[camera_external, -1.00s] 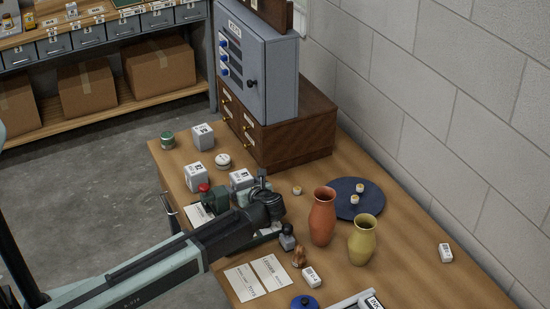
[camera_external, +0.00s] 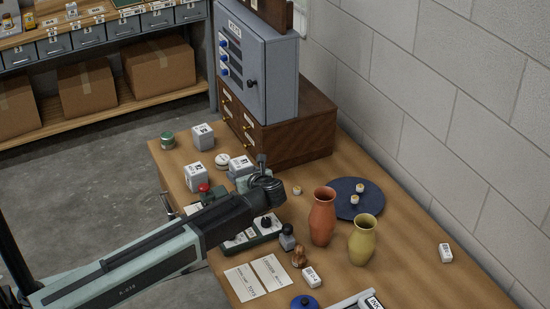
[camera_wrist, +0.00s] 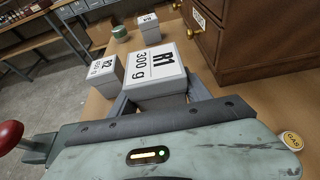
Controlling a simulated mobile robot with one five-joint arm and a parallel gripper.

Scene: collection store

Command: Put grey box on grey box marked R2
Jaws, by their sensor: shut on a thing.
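A grey box with a white top marked R1, 300 g (camera_wrist: 155,78) is between the fingers of my gripper (camera_wrist: 158,100), which is shut on it. In the external view the held box (camera_external: 241,166) shows beyond the end of my arm, and my gripper (camera_external: 246,180) is partly hidden. The grey box marked R2 (camera_wrist: 106,70) stands just left of the held box in the wrist view. In the external view the R2 box (camera_external: 196,177) stands upright on the table, to the left of the held box and apart from it.
A third grey box (camera_external: 203,136) and a green tin (camera_external: 167,138) stand farther back. A wooden drawer cabinet (camera_external: 290,135) is behind. A red knob (camera_external: 204,188) stands close to the R2 box. Two vases (camera_external: 322,217) are at right.

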